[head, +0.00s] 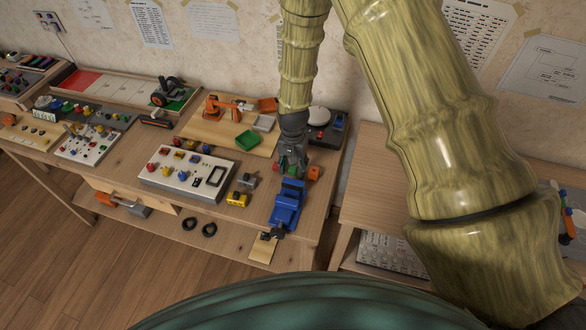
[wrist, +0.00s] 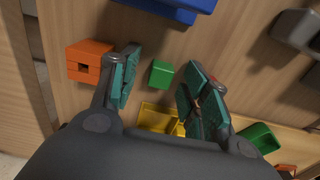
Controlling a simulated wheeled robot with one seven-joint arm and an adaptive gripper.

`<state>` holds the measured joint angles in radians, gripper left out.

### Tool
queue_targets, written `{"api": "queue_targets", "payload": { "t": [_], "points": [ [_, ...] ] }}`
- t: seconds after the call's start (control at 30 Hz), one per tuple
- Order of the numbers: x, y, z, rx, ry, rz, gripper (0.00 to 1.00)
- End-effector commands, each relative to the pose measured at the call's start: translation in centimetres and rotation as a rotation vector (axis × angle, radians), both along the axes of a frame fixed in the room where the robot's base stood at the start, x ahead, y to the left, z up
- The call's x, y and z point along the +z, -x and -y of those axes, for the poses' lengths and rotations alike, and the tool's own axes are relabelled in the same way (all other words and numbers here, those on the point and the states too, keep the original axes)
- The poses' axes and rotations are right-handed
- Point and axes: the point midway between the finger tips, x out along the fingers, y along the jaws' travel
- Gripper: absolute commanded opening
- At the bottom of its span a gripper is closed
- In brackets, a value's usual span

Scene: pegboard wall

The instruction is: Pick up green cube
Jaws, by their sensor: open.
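The green cube (wrist: 162,73) lies on the wooden tabletop in the wrist view, between my two spread fingers, with visible gaps on both sides. My gripper (wrist: 160,77) is open and empty, pointing down over the cube. In the head view my gripper (head: 292,165) is low over the right part of the workbench, behind the blue vise. There the fingers largely hide the cube, and I cannot make it out clearly.
An orange block (wrist: 90,61) sits just outside one finger. A yellow bin (wrist: 158,117) lies partly under my gripper. The blue vise (head: 287,203) is close in front. A green tray (head: 247,140) and a white control panel (head: 187,170) lie to the left.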

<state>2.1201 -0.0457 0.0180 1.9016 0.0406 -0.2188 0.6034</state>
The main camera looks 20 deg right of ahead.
Motion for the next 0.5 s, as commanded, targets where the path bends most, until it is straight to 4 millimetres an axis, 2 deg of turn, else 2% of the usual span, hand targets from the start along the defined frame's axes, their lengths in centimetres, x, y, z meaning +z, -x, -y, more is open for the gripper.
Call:
{"api": "queue_targets", "payload": {
  "t": [0.3, 0.5],
  "points": [
    [-0.21, -0.06, 0.0, 0.0, 0.0, 0.001, 0.45],
    [-0.2, -0.04, 0.01, 0.0, 0.0, 0.001, 0.11]
  ]
}}
